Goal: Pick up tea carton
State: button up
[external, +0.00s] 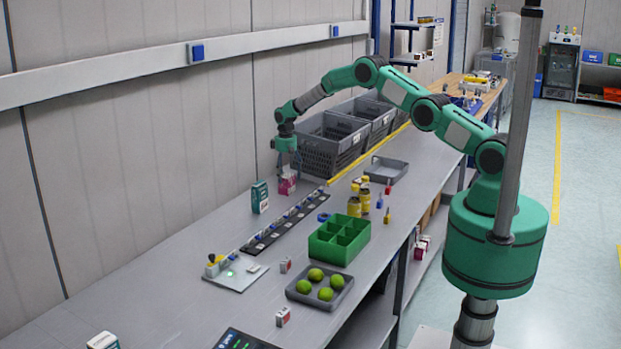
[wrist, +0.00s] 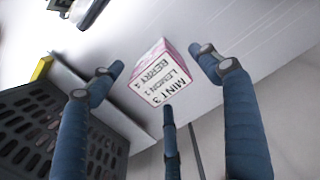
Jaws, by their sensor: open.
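A pink carton (external: 287,185) stands on the grey bench near the wall. In the wrist view the pink carton (wrist: 162,72) shows a white label reading mint, lemon and berry with numbers. My gripper (external: 287,167) is just above it, pointing down. In the wrist view the blue fingers of my gripper (wrist: 163,80) are spread around the carton, with clear gaps at the sides; I cannot tell whether the lower finger touches it. A teal and white carton (external: 260,197) stands to the left of the pink one.
Grey slotted crates (external: 333,146) stand close behind and to the right; one crate (wrist: 45,128) fills the wrist view's lower left. A dark strip (external: 285,222) with small pieces, a green divided box (external: 339,240) and yellow jars (external: 354,205) lie nearer the front. Bare bench lies left of the cartons.

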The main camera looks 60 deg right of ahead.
jog(key=shift+f, duration=0.6)
jog(key=shift+c, duration=0.6)
jog(key=c, duration=1.4)
jog(key=shift+r, duration=0.1)
jog(key=shift+r, duration=4.95)
